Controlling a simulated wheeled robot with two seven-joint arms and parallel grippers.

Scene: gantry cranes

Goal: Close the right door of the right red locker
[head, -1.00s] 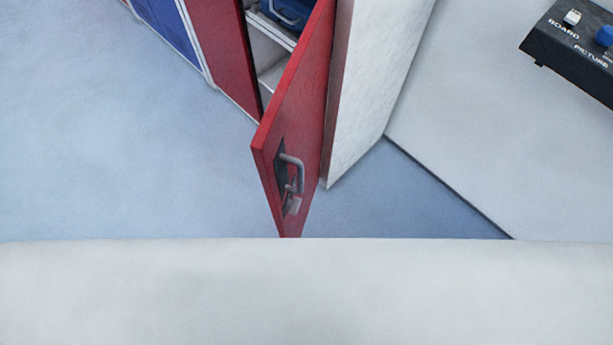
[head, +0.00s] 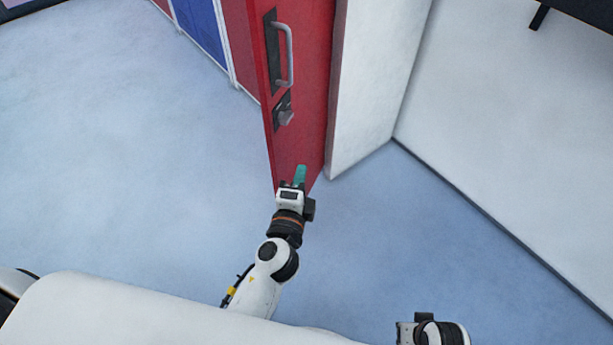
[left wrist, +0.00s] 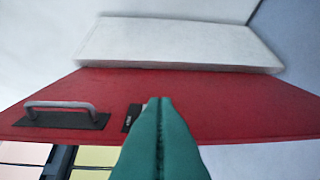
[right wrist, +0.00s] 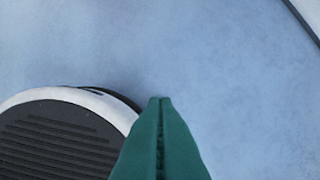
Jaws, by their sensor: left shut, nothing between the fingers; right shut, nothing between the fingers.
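The red locker door (head: 310,110) stands swung out beside a white wall in the head view, with a grey handle (head: 284,55) and a lock (head: 284,112) under it. The red door (left wrist: 230,105) also spans the left wrist view, its handle (left wrist: 60,106) at the left. My left gripper (head: 300,175) is shut and empty in front of the door's lower part; whether it touches cannot be told. My right gripper (right wrist: 160,105) is shut and empty over bare floor in the right wrist view; only its wrist shows in the head view.
A white wall end (head: 375,80) stands close to the right of the door. Blue locker doors (head: 200,30) are at the upper left. The pale blue floor (head: 110,150) is clear on the left. My own dark-and-white base part fills the lower left of the right wrist view.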

